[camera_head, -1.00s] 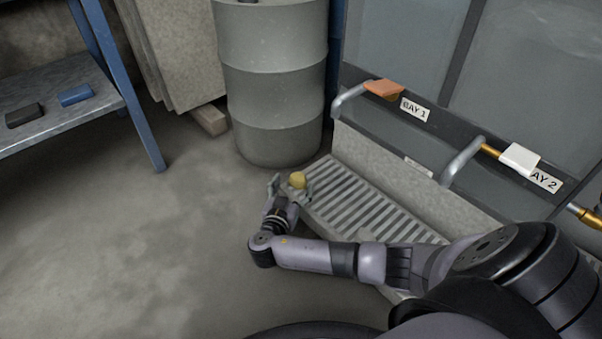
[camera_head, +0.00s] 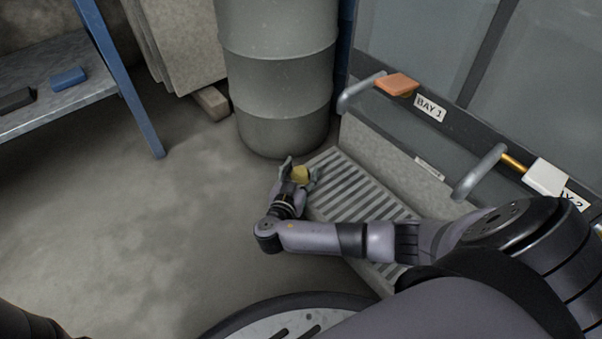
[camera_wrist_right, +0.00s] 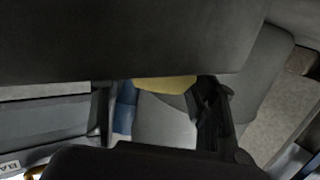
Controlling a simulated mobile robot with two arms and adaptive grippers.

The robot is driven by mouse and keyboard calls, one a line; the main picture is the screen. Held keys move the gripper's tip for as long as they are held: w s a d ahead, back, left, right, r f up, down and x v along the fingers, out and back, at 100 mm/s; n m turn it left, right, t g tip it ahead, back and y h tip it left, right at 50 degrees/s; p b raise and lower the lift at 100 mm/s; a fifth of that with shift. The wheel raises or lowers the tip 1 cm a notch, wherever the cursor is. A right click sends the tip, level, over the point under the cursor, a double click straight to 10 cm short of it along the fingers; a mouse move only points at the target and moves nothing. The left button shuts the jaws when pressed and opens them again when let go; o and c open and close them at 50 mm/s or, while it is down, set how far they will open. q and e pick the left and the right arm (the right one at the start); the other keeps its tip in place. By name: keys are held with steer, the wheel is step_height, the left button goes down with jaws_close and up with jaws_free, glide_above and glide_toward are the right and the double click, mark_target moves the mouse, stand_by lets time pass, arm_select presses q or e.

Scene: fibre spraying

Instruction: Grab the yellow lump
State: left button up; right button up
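The yellow lump (camera_head: 301,174) is at the far left corner of the slatted grate (camera_head: 345,184), in front of the grey drum. My right gripper (camera_head: 302,174) reaches it from the near side. Its fingers are spread, one on each side of the lump. In the right wrist view, part of the lump (camera_wrist_right: 165,86) shows between the two dark fingers (camera_wrist_right: 158,112), with a gap on the left and little or none on the right. A dark body hides its upper part. My left gripper is out of view.
The grey drum (camera_head: 280,75) stands just behind the lump. A shelf (camera_head: 60,97) with a blue block (camera_head: 68,78) is at left. The floor at left is clear.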

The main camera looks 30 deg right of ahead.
steer(key=c, duration=0.9)
